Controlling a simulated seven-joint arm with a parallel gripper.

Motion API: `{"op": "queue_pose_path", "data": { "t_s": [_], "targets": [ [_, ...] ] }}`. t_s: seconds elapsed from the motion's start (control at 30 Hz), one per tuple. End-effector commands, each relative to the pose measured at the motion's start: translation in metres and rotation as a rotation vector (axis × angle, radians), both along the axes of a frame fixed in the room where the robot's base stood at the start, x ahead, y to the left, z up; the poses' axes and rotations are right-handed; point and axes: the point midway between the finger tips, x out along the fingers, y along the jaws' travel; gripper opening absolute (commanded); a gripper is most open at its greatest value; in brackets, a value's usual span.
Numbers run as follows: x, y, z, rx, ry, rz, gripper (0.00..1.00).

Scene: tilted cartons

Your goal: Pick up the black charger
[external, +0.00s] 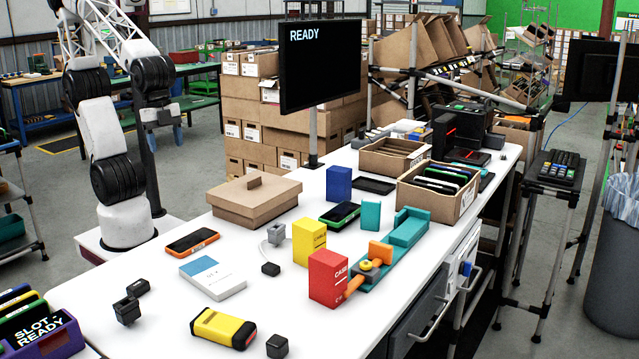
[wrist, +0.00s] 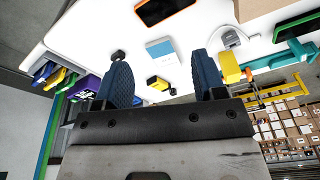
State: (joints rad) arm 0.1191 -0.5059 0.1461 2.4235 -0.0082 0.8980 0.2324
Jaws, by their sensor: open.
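Several small black items lie on the white table, and I cannot tell surely which is the black charger. A black block with a small raised part (external: 127,310) stands at the front left; a black item (wrist: 119,56) shows beside the left finger in the wrist view. Another black block (external: 277,346) is at the front edge, right of the yellow-black device (external: 223,327). A small black piece (external: 270,269) lies near the white plug with a cable (external: 275,236). My gripper (wrist: 161,78) is open and empty, its blue fingers wide apart, raised away from the table.
An orange-edged phone (external: 192,241), a white-blue box (external: 212,278) and a brown carton (external: 253,198) lie nearby. Red (external: 328,277) and yellow (external: 309,242) boxes stand to the right. A slotted bin (external: 40,335) is at the left edge. A monitor (external: 320,62) rises behind the table.

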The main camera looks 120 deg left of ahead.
Motion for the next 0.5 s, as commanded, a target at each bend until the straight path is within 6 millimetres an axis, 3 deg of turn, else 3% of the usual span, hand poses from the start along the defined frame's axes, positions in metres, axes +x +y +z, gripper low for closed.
{"op": "queue_pose_path", "data": {
  "t_s": [0.2,0.5],
  "targets": [
    [0.045,-0.039,-0.019,0.03,0.035,-0.221,0.64],
    [0.097,-0.1,-0.057,0.067,0.076,-0.528,0.64]
  ]
}}
